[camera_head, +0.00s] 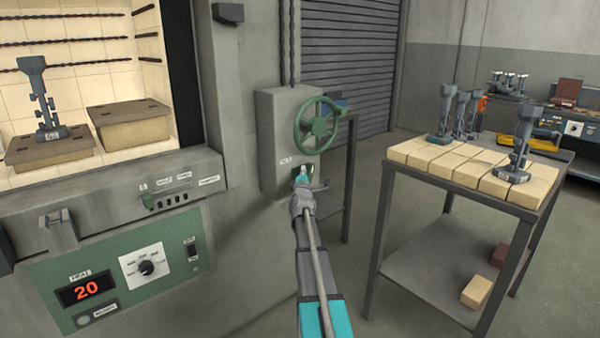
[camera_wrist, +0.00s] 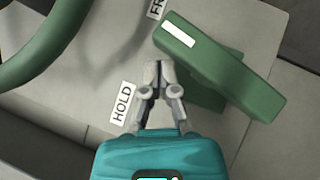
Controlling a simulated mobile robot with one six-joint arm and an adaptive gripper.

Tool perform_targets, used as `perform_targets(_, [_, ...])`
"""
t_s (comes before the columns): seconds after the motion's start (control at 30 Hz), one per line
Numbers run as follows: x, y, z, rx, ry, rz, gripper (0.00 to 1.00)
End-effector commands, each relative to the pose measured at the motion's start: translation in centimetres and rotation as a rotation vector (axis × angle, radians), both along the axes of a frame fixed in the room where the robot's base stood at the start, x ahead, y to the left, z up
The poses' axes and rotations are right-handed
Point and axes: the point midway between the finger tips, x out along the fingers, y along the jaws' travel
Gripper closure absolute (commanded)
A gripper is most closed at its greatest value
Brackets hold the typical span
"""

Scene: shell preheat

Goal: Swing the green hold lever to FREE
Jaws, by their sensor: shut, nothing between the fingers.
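The green hold lever (camera_wrist: 235,78) lies across the grey panel in the wrist view, a white stripe on its upper-left end. That end is close to a partly cut-off label starting "FR" (camera_wrist: 157,8) and farther from the HOLD label (camera_wrist: 122,103). My gripper (camera_wrist: 158,70) is shut and empty, its fingertips just left of the lever and below the striped end. I cannot tell whether they touch it. In the head view my gripper (camera_head: 302,178) is at the grey valve box (camera_head: 272,130) and hides most of the lever.
A green handwheel (camera_head: 318,126) sits above the lever on the box; its rim also shows at upper left in the wrist view (camera_wrist: 45,45). The open furnace with its control panel (camera_head: 110,270) is at left. A table (camera_head: 460,203) with blocks and grey parts stands right.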

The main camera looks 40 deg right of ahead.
Motion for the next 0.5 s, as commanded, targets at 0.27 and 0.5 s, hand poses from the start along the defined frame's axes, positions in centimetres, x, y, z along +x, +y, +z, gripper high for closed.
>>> perform_targets(0.27, [-0.4,-1.2,0.3,-0.001,0.001,-0.008,1.0])
perform_targets(0.5, [-0.5,-1.6,0.4,-0.001,0.0,-0.01,1.0])
